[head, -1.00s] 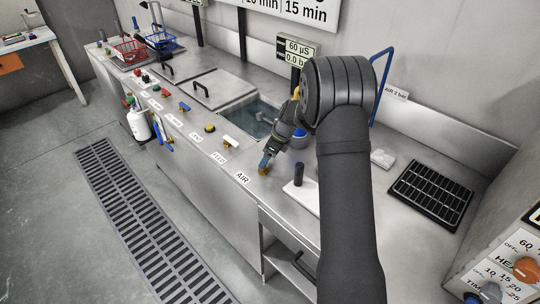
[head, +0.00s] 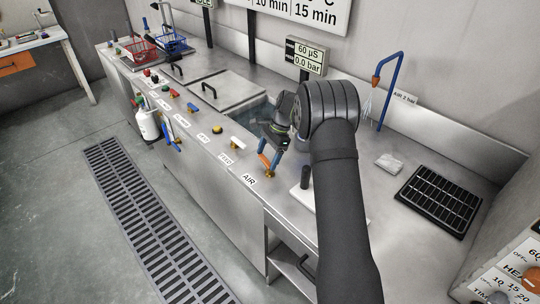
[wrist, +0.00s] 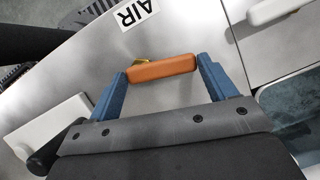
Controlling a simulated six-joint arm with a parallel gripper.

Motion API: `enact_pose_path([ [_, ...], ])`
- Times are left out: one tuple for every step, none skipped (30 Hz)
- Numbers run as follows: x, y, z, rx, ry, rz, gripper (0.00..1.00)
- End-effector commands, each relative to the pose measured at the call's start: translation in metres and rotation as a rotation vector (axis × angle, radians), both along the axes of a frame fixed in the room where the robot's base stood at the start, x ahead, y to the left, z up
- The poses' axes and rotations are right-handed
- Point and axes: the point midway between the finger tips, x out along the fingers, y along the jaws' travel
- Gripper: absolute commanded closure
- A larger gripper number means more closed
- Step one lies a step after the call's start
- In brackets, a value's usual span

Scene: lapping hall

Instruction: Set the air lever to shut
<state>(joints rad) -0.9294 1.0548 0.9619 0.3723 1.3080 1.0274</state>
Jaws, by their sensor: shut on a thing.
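The air lever has an orange handle (wrist: 162,70) on a brass fitting (wrist: 140,61), beside the AIR label (wrist: 135,13). My gripper (wrist: 160,76) has its two blue fingers at the ends of the handle and is shut on it. In the head view the orange handle (head: 264,160) stands above its brass base at the front edge of the bench, with my gripper (head: 270,158) at it. The AIR label (head: 249,180) lies just in front. My wrist and forearm hide the bench behind.
A white-handled lever (head: 237,143) is the neighbour to the left; its handle shows in the wrist view (wrist: 275,10). A white block with a dark upright knob (head: 304,177) stands close right. A display (head: 306,56) reads 0.0 bar. A black tray (head: 440,197) lies farther right.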

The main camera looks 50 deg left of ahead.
Motion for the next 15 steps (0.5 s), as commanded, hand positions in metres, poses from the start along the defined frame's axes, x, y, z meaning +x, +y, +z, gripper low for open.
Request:
enact_pose_path([
  [-0.0001, 0.0005, -0.0011, -0.001, -0.002, 0.034, 0.64],
  [-0.0007, 0.0008, -0.0010, -0.001, -0.002, 0.056, 0.64],
  [-0.0014, 0.0010, -0.0013, -0.001, -0.002, 0.079, 0.64],
  [-0.0019, 0.0013, -0.0014, -0.001, -0.002, 0.098, 0.64],
  [-0.0024, 0.0013, -0.0013, -0.002, -0.002, 0.114, 0.64],
  [-0.0029, 0.0016, -0.0011, -0.002, -0.003, 0.136, 0.64],
  [-0.0033, 0.0019, -0.0010, -0.001, -0.003, 0.150, 0.64],
  [-0.0037, 0.0022, -0.0009, -0.001, -0.003, 0.163, 0.64],
  [-0.0043, 0.0023, -0.0009, -0.001, -0.003, 0.179, 0.64],
  [-0.0047, 0.0023, -0.0008, -0.001, -0.002, 0.190, 0.64],
  [-0.0051, 0.0024, -0.0008, -0.001, -0.002, 0.199, 0.64],
  [-0.0055, 0.0024, -0.0009, -0.001, -0.002, 0.210, 0.64],
  [-0.0057, 0.0025, -0.0009, -0.001, -0.002, 0.218, 0.64],
  [-0.0058, 0.0026, -0.0010, -0.001, -0.002, 0.223, 0.64],
  [-0.0059, 0.0026, -0.0009, -0.002, -0.003, 0.230, 0.64],
])
